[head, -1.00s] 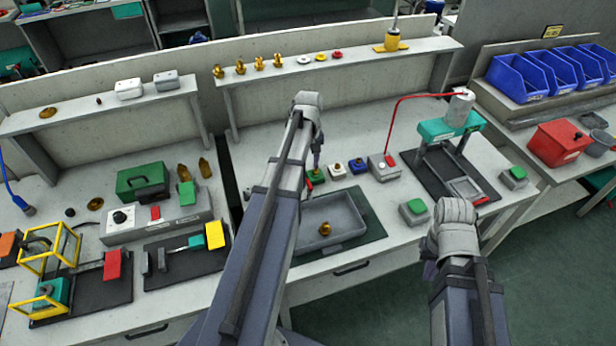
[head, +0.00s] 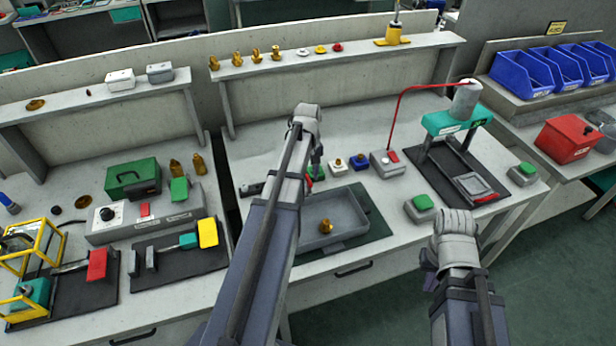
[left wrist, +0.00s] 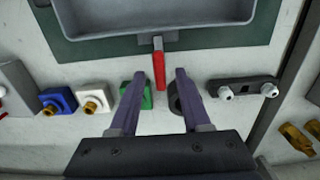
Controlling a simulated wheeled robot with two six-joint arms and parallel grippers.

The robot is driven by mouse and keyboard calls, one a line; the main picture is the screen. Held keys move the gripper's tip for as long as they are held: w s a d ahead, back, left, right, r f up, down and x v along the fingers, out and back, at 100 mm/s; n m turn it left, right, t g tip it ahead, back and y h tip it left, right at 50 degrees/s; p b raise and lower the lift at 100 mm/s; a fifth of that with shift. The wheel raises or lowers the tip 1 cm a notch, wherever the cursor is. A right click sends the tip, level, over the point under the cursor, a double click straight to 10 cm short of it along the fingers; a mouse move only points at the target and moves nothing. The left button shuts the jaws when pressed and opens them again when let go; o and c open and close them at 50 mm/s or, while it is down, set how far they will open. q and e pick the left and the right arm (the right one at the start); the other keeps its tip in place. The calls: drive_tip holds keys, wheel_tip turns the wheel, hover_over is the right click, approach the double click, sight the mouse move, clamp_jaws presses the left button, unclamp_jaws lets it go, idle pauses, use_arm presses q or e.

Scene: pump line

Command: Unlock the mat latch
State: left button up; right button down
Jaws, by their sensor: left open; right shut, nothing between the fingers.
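The mat latch is a small red lever (left wrist: 159,62) at the edge of the green mat (left wrist: 60,45), by the grey tray (left wrist: 160,20). In the head view the tray (head: 350,207) sits on the mat, and the lever is mostly hidden behind my left arm. My left gripper (left wrist: 159,74) is open, its fingertips on either side of the lever's near end in the left wrist view. I cannot tell whether they are at its height. In the head view my left gripper (head: 317,160) points down. My right gripper (head: 429,267) is shut and empty, mostly hidden by its arm.
Close to the left fingers are a green block (left wrist: 147,97), a black ring (left wrist: 175,102) and a black bar with white knobs (left wrist: 243,86). White and blue blocks (left wrist: 58,99) with brass fittings stand beside them. A teal-topped press (head: 455,120) stands right of the tray.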

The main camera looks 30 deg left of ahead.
use_arm(q)
drive_tip(key=shift+c, duration=0.2)
clamp_jaws()
drive_tip(key=shift+m, duration=0.4)
drive_tip(key=m, duration=0.4)
drive_tip(key=shift+d, duration=0.1)
drive_tip(key=m, duration=0.4)
drive_tip(key=shift+w+d+m, duration=0.1)
drive_tip(key=shift+m, duration=0.2)
drive_tip(key=m, duration=0.4)
drive_tip(key=shift+d, duration=0.1)
drive_tip(key=shift+d+m, duration=0.1)
drive_tip(key=shift+m, duration=2.4)
